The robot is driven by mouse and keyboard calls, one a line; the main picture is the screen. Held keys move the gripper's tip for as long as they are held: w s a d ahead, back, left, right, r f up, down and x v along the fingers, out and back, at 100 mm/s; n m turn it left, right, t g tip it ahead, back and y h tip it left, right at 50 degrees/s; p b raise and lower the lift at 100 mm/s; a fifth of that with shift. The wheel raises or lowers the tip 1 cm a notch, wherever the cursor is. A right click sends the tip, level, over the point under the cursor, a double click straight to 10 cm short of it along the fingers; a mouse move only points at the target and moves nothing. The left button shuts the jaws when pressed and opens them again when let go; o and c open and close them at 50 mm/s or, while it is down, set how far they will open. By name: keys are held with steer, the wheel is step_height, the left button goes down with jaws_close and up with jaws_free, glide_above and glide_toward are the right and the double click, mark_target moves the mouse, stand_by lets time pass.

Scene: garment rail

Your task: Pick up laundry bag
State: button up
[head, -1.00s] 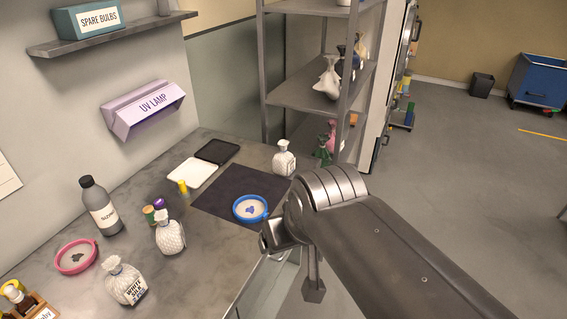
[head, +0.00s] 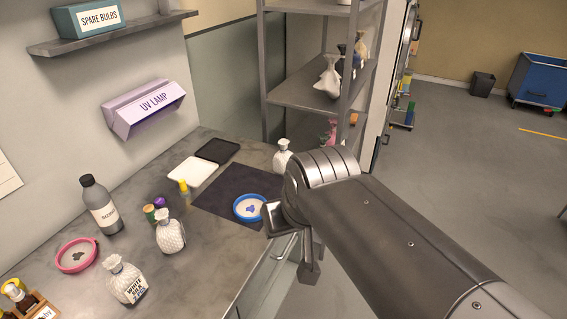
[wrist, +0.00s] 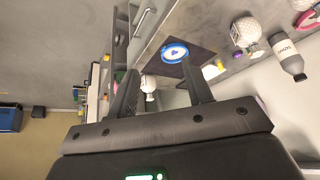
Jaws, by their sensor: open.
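Several tied bags are in view, and I cannot tell which one the task means. In the head view, a white bag (head: 283,157) stands upright at the counter's back right corner, partly behind my wrist. A second white bag (head: 170,236) stands mid-counter, and a third, labelled WHITE SILK (head: 127,282), stands nearer the front. My gripper (head: 292,240) is over the counter's right edge, partly hidden by my arm. In the wrist view, my gripper (wrist: 160,68) is open and empty. One white bag (wrist: 149,83) shows beyond and between the fingers, apart from them.
A blue-rimmed dish (head: 236,207) lies on a dark mat (head: 212,194) near my gripper. A dark bottle (head: 101,207), small vials and a pink-rimmed dish (head: 66,262) stand further left. A metal shelf rack (head: 305,92) holds more bags behind. The floor at right is mostly clear.

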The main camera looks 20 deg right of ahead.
steer(key=w+d+r+m+h, duration=0.15)
steer(key=w+r, duration=0.25)
steer(key=w, duration=0.7)
steer(key=m+g+h, duration=0.1)
steer(key=m+g, duration=0.1)
steer(key=m, duration=0.3)
glide_above(283, 143)
steer(key=s+a, duration=0.2)
steer(key=s, duration=0.1)
step_height(283, 143, down, 11)
steer(key=x, duration=0.9)
steer(key=shift+w+d+f, duration=0.2)
steer(key=shift+w+f, duration=0.05)
steer(key=shift+w, duration=0.1)
jaws_close()
